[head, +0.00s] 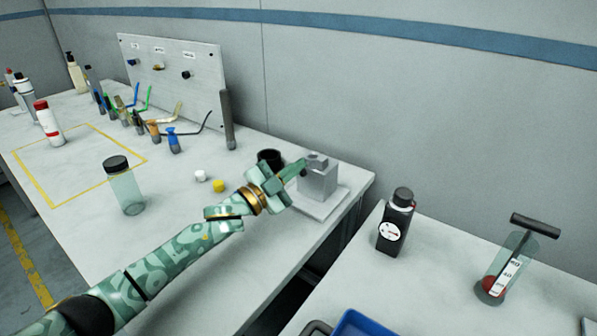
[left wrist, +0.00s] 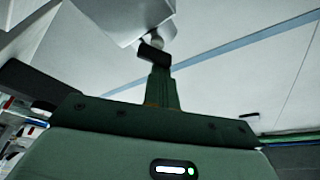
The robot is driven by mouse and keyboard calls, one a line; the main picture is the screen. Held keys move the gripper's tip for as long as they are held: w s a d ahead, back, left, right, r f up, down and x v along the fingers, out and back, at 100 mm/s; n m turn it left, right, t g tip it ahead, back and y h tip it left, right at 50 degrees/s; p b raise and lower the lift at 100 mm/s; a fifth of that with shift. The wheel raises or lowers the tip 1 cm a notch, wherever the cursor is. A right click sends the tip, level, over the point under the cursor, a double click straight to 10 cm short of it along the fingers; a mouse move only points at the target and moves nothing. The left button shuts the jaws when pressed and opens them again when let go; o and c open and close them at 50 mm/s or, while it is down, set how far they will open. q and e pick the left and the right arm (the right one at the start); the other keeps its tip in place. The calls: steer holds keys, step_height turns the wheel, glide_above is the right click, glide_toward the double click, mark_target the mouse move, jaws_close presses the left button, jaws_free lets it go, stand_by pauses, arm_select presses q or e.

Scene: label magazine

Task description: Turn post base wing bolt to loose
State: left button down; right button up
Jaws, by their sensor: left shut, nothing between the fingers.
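A light grey block (head: 318,185) stands on a flat white plate (head: 325,207) near the right corner of the long table; it looks like the post base. A small grey part (head: 316,159) on its upper face may be the wing bolt, but its shape is too small to tell. My left gripper (head: 301,168) is shut and empty, its tips close to the block's upper left side. In the left wrist view the dark fingertips (left wrist: 154,52) are just below a small pale rounded knob (left wrist: 157,40) under the block (left wrist: 122,18). I cannot tell whether they touch. My right gripper is not in view.
A black cup (head: 269,158) stands just behind my left gripper. A black bottle (head: 396,222) stands on the nearer table, across a gap.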

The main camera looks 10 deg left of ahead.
arm_select(q)
steer(key=shift+w+a+f+n+t+y+p, duration=0.1)
steer(key=shift+a+n+t+y+p, duration=0.15)
steer(key=shift+n, duration=0.5)
steer(key=shift+n+t+y+p, duration=0.15)
steer(key=shift+n+t+y, duration=0.15)
steer(key=shift+n, duration=0.45)
stand_by(0.7)
stand_by(1.7)
